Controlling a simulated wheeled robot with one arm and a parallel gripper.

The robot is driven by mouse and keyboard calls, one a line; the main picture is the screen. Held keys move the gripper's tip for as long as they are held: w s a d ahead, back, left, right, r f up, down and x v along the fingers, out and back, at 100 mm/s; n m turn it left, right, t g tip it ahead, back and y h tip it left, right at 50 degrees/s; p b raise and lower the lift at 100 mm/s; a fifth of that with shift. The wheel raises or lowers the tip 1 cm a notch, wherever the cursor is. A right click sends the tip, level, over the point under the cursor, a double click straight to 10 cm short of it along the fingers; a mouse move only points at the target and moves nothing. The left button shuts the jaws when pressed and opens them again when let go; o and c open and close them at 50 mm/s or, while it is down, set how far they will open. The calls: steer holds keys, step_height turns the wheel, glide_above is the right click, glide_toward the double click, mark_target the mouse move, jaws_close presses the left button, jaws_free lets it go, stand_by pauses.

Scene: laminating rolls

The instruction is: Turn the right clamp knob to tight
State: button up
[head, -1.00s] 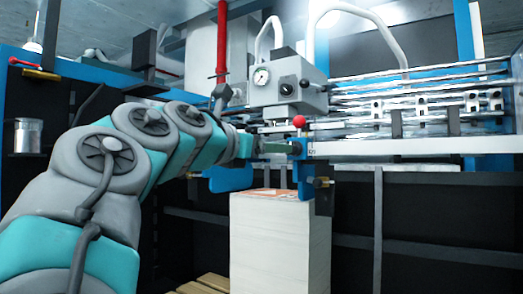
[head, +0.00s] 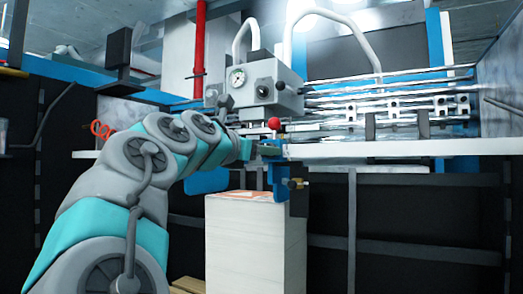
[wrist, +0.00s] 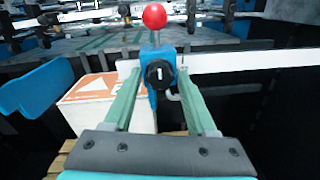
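A black round knob (wrist: 159,75) with a small white mark sits on the front of a blue clamp block (wrist: 152,52) in the wrist view. A red ball (wrist: 154,16) on a short stem stands above the block; it also shows in the head view (head: 273,123). My gripper (wrist: 160,76) is open, with one green finger on each side of the knob. I cannot tell whether the fingers touch it. In the head view my gripper (head: 268,150) is at the blue clamp (head: 280,178), and the knob's face is hidden.
A tall paper stack (head: 255,240) with an orange-printed top stands below the clamp. A white rail (head: 390,148) runs right from it. A grey gauge box (head: 262,85) is above. A brass-coloured fitting (head: 296,184) sticks out low on the clamp.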

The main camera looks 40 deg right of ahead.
jaws_close()
steer(key=shift+r+m+p, duration=0.1)
steer(key=shift+m+p, duration=0.2)
steer(key=shift+p, duration=0.1)
steer(key=shift+s+m+t+y+p, duration=0.15)
steer(key=shift+m+y+p, duration=0.1)
steer(key=shift+m, duration=3.9)
steer(key=shift+w+m+t+y+p, duration=0.15)
steer(key=shift+m+y+p, duration=0.1)
steer(key=shift+m, duration=3.9)
steer(key=shift+s, duration=0.1)
